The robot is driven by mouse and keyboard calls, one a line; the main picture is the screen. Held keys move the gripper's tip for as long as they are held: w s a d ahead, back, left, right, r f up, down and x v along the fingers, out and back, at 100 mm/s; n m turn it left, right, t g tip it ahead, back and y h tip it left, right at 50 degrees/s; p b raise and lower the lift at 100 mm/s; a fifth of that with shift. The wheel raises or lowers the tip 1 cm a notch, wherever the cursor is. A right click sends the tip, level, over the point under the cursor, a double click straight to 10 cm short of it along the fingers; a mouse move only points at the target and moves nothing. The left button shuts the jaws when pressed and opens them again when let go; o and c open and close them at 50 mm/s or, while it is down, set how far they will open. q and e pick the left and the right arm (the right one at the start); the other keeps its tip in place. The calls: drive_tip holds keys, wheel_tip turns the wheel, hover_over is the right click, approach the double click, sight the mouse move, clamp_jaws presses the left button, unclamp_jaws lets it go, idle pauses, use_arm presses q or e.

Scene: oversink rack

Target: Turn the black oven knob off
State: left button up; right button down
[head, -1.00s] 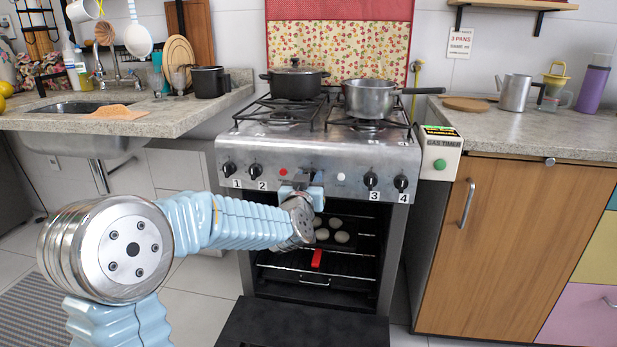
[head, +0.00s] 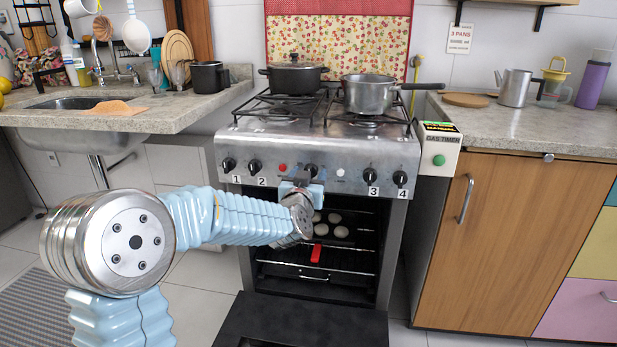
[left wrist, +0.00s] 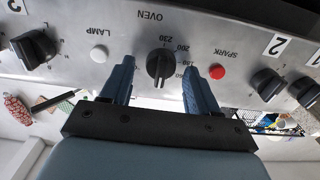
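The black oven knob (left wrist: 160,66) is in the middle of the stove's steel front panel, under the word OVEN, which appears upside down in the left wrist view. Its grip bar stands about upright there, with temperature numbers beside it. The knob also shows in the head view (head: 311,171). My left gripper (left wrist: 158,73) is open, with one blue finger on each side of the knob and a visible gap on both sides. In the head view the left gripper (head: 301,188) is at the panel, just below the knob. My right gripper is out of view.
A red spark button (left wrist: 217,72) and a white lamp button (left wrist: 98,53) flank the knob. Burner knobs (head: 371,177) sit farther out. The oven door (head: 300,325) hangs open below, with round pieces (head: 334,218) inside. A pot (head: 293,77) and a saucepan (head: 369,95) stand on top.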

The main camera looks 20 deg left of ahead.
use_arm(q)
drive_tip(key=v, duration=1.3)
drive_tip(key=shift+s+d+b, duration=0.15)
drive_tip(key=shift+s+b, duration=0.15)
drive_tip(key=shift+s, duration=0.1)
drive_tip(key=shift+f, duration=0.1)
